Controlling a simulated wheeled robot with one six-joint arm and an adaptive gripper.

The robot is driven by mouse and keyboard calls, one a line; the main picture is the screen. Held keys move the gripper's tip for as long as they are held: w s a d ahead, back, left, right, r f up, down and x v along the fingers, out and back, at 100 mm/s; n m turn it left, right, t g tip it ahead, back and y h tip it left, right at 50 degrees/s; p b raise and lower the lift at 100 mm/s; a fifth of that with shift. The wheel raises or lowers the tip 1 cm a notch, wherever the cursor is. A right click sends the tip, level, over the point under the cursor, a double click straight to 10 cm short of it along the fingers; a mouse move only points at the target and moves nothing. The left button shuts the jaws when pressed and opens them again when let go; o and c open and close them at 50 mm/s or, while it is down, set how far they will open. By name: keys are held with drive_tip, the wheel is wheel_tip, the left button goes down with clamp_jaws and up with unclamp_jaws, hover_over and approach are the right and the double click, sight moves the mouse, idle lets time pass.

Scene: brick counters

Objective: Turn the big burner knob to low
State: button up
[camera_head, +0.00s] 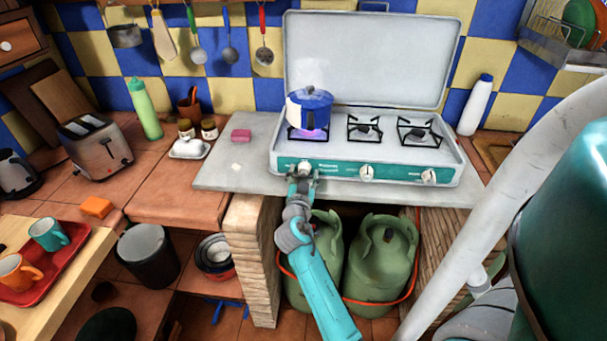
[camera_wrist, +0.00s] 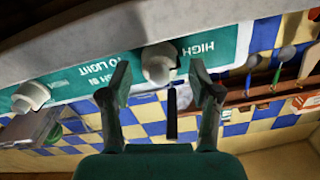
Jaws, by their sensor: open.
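The white stove (camera_head: 365,60) with a teal front panel has a row of three white knobs. The leftmost knob (camera_head: 304,166) is below the lit burner and partly hidden by my gripper (camera_head: 301,183). In the wrist view this knob (camera_wrist: 158,62) shows between the open fingers of my gripper (camera_wrist: 161,82), with a gap on each side; I cannot tell whether the fingertips reach around it. The middle knob (camera_head: 367,173) also shows in the wrist view (camera_wrist: 30,97). The right knob (camera_head: 429,176) is clear. No label naming the big burner is legible.
A blue pot (camera_head: 310,108) stands on the left burner over a bluish-purple flame. The other two burners are bare. Two green gas cylinders (camera_head: 380,260) stand below the counter. A pink sponge (camera_head: 241,135) lies left of the stove. A white bottle (camera_head: 476,105) stands to its right.

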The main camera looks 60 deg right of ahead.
drive_tip(key=shift+d, duration=0.2)
drive_tip(key=shift+c, duration=0.2)
drive_tip(key=c, duration=1.1)
drive_tip(key=n, duration=0.6)
drive_tip(key=shift+w+a+n, duration=0.1)
drive_tip(key=shift+w+n, duration=0.05)
drive_tip(key=shift+n, duration=0.15)
drive_tip(key=n, duration=0.3)
drive_tip(key=shift+w+n, duration=0.1)
drive_tip(key=shift+n, duration=1.9)
